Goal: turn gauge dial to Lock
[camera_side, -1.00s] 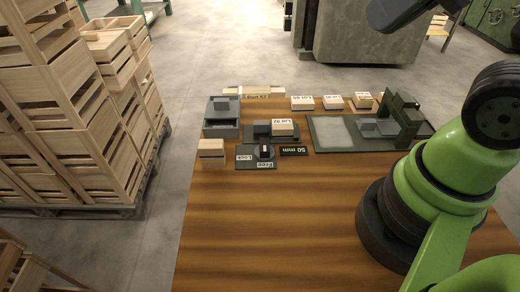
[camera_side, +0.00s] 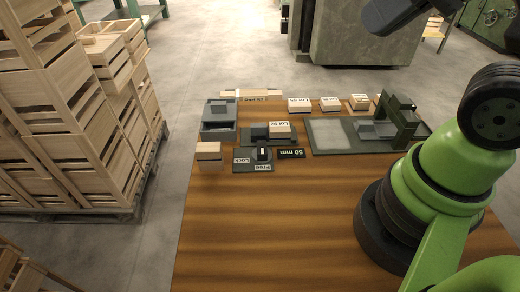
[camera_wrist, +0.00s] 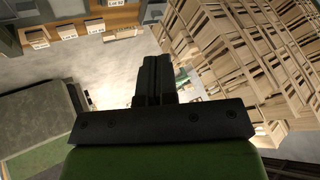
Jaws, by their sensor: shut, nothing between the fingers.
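The gauge dial (camera_side: 263,150) is a dark knob with a white mark, on a dark plate near the table's far left part. The Lock label (camera_side: 241,160) is to the left of the dial and the Free label (camera_side: 262,168) is just in front of it. The white mark looks lined up towards Free, but it is small. My gripper (camera_wrist: 156,62) is shut and empty in the wrist view, pointing out over the floor and crates, away from the dial. In the side view its fingers cannot be made out; only dark wrist parts show at the top right.
Close around the dial are a 50 mm sign (camera_side: 291,153), a block labelled Lot 92 (camera_side: 279,131), a wooden box (camera_side: 209,151) and a grey bin (camera_side: 219,128). A green fixture (camera_side: 402,122) stands to the right. The table's front (camera_side: 280,230) is clear. Crates (camera_side: 75,150) are stacked at left.

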